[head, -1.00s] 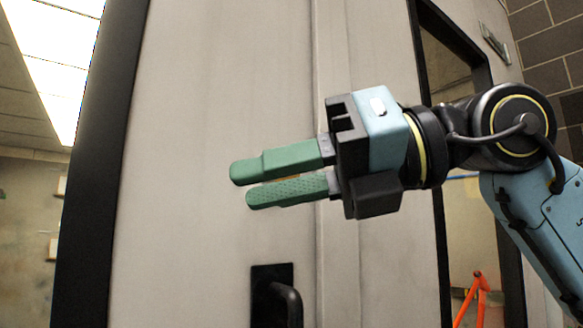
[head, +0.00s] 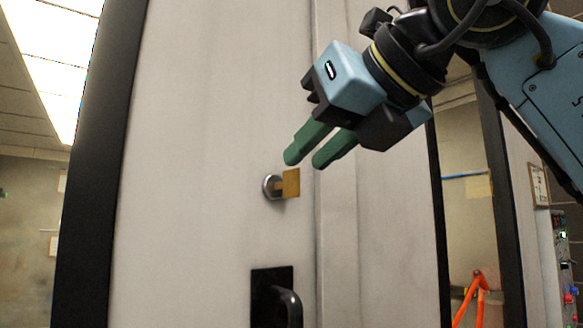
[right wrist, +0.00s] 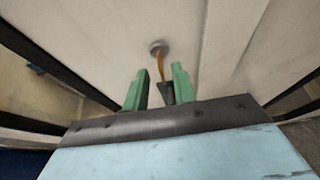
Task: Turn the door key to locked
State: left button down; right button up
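A brass key (head: 291,183) sticks out of a round silver lock (head: 270,187) on the pale door (head: 210,120). In the head view its flat bow stands upright, to the right of the lock. My right gripper (head: 305,162) is just above the key, with its green fingers pointing down and left. In the right wrist view the fingers (right wrist: 158,85) are apart with a gap between them. The key (right wrist: 160,65) and lock (right wrist: 157,46) show beyond that gap, and I see no grip on the key. My left gripper is in neither view.
A black door handle (head: 275,300) is below the lock. A dark frame edge (head: 95,160) runs along the left of the door. An orange stand (head: 476,290) shows through the opening at right. The door face around the lock is clear.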

aim_at(297, 168)
jog(key=x, duration=0.5)
grip_shut()
